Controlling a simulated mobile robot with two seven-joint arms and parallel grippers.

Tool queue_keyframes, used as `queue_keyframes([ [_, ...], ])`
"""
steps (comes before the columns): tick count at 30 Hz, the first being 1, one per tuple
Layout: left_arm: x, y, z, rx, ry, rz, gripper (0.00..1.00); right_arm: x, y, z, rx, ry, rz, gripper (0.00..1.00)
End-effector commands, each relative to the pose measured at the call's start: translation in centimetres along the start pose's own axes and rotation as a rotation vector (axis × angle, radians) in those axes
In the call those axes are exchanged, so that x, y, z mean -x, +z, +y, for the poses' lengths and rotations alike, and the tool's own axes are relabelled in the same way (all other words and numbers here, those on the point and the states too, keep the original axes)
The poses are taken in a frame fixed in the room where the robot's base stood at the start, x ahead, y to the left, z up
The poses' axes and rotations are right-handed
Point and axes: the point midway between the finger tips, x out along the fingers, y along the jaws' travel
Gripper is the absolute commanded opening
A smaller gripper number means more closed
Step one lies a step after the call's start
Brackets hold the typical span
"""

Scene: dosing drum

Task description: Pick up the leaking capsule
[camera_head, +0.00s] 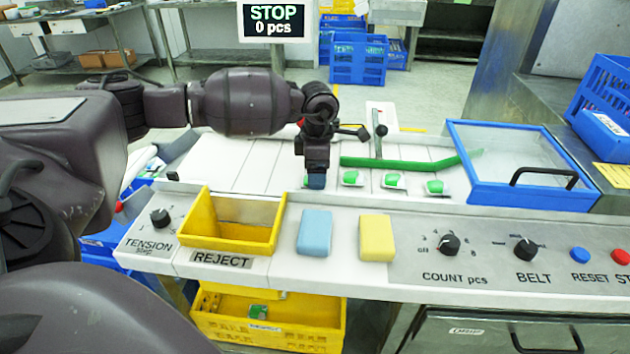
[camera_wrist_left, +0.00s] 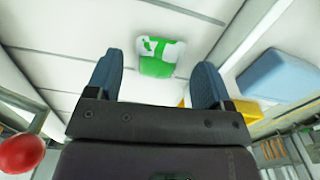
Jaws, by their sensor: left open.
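Three small white capsules with green marks lie in a row on the white belt in the head view, at the left (camera_head: 352,178), middle (camera_head: 393,181) and right (camera_head: 434,187). My left gripper (camera_head: 316,181) points down over the belt, left of this row, and hides what is beneath it. In the left wrist view a white capsule with an uneven green patch (camera_wrist_left: 160,56) lies ahead of the open, empty jaws (camera_wrist_left: 156,82), roughly centred between the blue fingertips. I cannot tell which capsule leaks. My right gripper is not in view.
A yellow REJECT bin (camera_head: 230,235), blue block (camera_head: 314,233) and yellow block (camera_head: 377,238) sit on the front ledge. A green guide bar (camera_head: 400,162) crosses behind the capsules. A blue-framed clear cover (camera_head: 510,150) stands right. A sign (camera_head: 275,22) reads STOP, 0 pcs.

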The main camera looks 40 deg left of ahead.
Motion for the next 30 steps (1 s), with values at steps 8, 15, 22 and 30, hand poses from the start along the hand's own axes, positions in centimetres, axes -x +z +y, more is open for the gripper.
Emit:
queue_keyframes([
  [8,-1.54,-0.03,0.08,0.001,0.001,0.0,0.74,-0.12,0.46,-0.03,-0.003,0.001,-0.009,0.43],
  [15,-1.51,-0.04,0.08,0.001,0.001,0.0,0.52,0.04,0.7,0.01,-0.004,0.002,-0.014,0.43],
  [22,-1.51,-0.05,0.08,0.001,0.001,0.0,0.21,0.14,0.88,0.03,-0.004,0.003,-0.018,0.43],
  [30,-1.44,-0.05,0.09,0.001,0.001,0.0,0.21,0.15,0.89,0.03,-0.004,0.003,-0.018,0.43],
])
